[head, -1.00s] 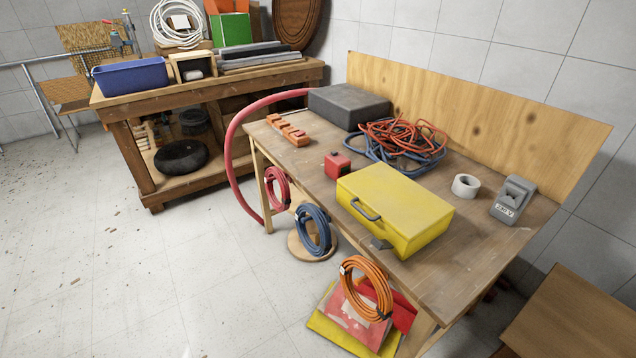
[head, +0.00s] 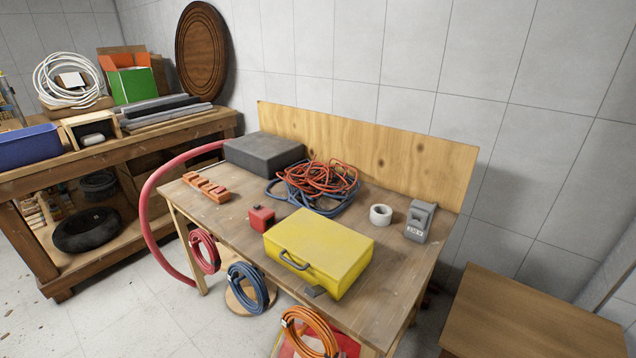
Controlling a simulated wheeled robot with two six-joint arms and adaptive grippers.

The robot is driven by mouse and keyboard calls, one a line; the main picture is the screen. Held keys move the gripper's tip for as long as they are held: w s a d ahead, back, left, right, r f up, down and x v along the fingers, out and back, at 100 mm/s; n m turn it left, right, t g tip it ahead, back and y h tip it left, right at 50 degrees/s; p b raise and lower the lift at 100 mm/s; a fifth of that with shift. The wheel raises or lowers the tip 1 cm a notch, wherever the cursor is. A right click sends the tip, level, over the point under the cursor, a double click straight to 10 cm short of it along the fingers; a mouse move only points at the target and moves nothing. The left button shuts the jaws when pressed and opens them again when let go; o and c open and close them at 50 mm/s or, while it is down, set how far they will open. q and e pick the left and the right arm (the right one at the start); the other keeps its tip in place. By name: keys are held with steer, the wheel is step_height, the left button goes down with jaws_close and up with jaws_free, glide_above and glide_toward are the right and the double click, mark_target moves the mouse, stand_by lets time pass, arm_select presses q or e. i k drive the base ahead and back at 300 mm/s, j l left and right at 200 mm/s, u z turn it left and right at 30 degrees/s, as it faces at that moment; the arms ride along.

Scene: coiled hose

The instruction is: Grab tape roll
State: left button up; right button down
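The tape roll (head: 381,215) is a small white ring with a dark hole. It lies on the wooden workbench (head: 215,222) toward its right end, between the tangled cables and a grey device. It is fully visible and nothing touches it. Neither of my grippers shows in the head view.
A yellow case (head: 320,252) stands in front of the tape roll. Red and blue cables (head: 318,182) lie to its left, a grey device (head: 419,221) to its right. A plywood board (head: 370,155) closes the bench's back. A low wooden table (head: 530,315) stands at right.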

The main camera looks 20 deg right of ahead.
mark_target(380, 215)
steer(key=l+u, duration=0.1)
steer(key=l, duration=0.45)
steer(key=l+u, duration=0.15)
steer(key=l, duration=0.4)
steer(key=k+l+u, duration=0.1)
steer(key=l, duration=0.4)
steer(key=k+l+u, duration=0.1)
steer(key=l, duration=0.45)
